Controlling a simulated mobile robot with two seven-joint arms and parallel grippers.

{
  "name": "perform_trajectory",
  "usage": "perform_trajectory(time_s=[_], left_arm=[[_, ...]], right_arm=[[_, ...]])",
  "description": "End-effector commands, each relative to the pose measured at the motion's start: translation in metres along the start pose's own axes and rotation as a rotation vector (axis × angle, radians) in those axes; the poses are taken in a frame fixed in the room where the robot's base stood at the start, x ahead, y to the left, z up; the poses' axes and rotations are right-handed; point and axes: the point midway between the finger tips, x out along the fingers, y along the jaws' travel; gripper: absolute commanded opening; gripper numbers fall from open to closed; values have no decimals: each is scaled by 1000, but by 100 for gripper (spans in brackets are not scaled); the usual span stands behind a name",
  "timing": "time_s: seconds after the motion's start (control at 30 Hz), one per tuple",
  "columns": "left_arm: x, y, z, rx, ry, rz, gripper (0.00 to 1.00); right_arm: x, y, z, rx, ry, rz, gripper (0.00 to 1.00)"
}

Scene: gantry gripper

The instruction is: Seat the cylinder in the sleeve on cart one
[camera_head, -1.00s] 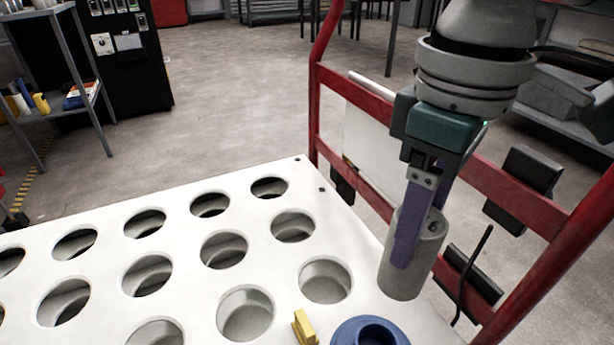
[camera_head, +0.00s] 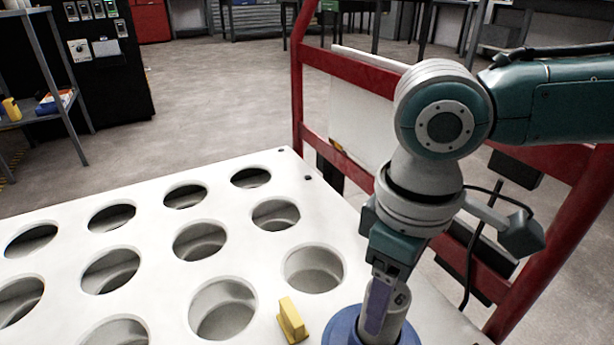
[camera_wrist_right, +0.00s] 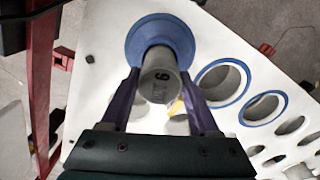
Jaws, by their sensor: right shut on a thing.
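The grey cylinder (camera_head: 392,316) stands roughly upright in my right gripper (camera_head: 378,308), whose purple fingers are shut on its upper part. In the head view its lower end is inside the outline of the blue sleeve (camera_head: 340,328) on the white cart top (camera_head: 150,213). In the right wrist view the cylinder (camera_wrist_right: 160,82) shows its marked end, with a finger on each side. The blue flared sleeve (camera_wrist_right: 140,45) is around or behind its far end. How deep the cylinder sits is hidden. My left gripper is not in view.
Several round holes cover the white top left of the sleeve. A small yellow block (camera_head: 291,320) stands close to the sleeve's left. A red frame (camera_head: 300,95) rises behind and right of the arm. The wrist view shows other blue-rimmed holes (camera_wrist_right: 222,82).

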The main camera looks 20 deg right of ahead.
Motion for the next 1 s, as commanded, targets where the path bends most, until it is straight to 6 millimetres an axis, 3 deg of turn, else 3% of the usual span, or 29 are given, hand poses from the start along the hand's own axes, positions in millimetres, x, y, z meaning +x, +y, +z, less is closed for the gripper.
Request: perform_trajectory(time_s=[0.03,0.1,0.47,0.5,0.77,1.0], left_arm=[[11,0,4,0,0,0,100],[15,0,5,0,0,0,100],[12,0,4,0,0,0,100],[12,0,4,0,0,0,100],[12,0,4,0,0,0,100],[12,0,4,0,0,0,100]], right_arm=[[15,0,0,0,0,0,0],[22,0,0,0,0,0,0],[23,0,-1,0,1,-1,0],[24,0,0,0,0,-1,63],[24,0,0,0,0,0,92],[23,0,0,0,0,0,92]])
